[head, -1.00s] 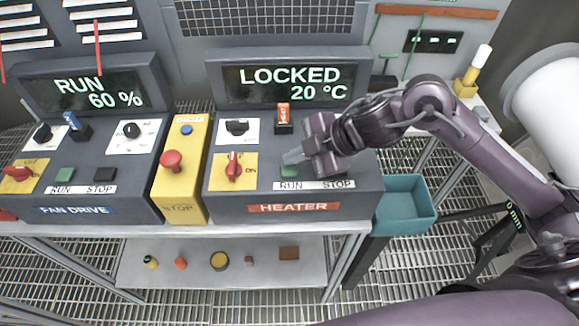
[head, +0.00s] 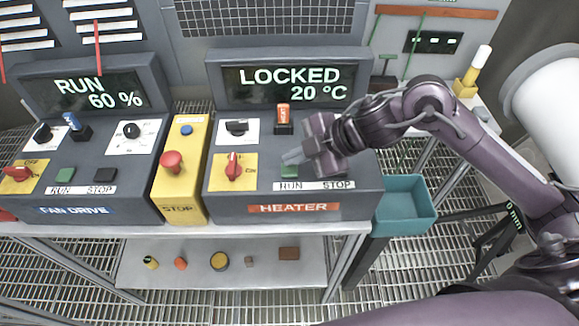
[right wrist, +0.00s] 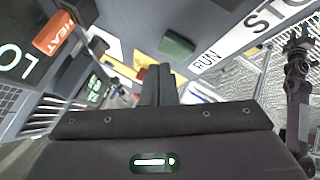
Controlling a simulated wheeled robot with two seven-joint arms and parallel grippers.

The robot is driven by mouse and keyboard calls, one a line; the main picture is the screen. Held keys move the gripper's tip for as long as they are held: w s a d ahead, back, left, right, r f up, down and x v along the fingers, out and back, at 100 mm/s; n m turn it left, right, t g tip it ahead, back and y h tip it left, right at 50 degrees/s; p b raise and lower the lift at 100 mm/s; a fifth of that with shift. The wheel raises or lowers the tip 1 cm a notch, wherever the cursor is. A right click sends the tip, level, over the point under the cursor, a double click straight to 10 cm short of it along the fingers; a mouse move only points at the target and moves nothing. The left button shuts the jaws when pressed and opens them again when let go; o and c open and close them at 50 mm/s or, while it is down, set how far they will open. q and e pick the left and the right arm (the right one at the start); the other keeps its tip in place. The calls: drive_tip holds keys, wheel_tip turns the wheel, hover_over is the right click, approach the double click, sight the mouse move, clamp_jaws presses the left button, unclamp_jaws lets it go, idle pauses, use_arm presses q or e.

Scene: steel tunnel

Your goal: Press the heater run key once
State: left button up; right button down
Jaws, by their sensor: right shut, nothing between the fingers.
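The heater box (head: 222,205) has a display (head: 290,88) reading LOCKED 20 °C. Its green run key (head: 290,172) sits above the RUN label, partly covered by my right gripper (head: 291,157). The right gripper is shut and empty, its fingertips just behind and above the green key. In the right wrist view, the green run key (right wrist: 177,45) shows beyond the shut fingers (right wrist: 158,82), with a visible gap to one side. The heater stop key is hidden behind the gripper body. My left gripper is not in view.
A yellow stop panel (head: 166,190) and the fan drive box (head: 130,210) stand left. A teal bin (head: 405,208) hangs right.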

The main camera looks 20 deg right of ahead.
sight(295, 170)
drive_tip(key=shift+f, duration=0.2)
idle(0.4)
drive_tip(key=shift+f, duration=0.25)
drive_tip(key=shift+f+b, duration=0.5)
drive_tip(key=shift+b, duration=0.05)
idle(0.5)
drive_tip(key=shift+r, duration=0.1)
drive_tip(key=shift+r+p, duration=0.85)
drive_tip(key=shift+p, duration=0.05)
wheel_tip(295, 170, up, 5)
drive_tip(key=p, duration=0.5)
drive_tip(key=shift+r, duration=0.1)
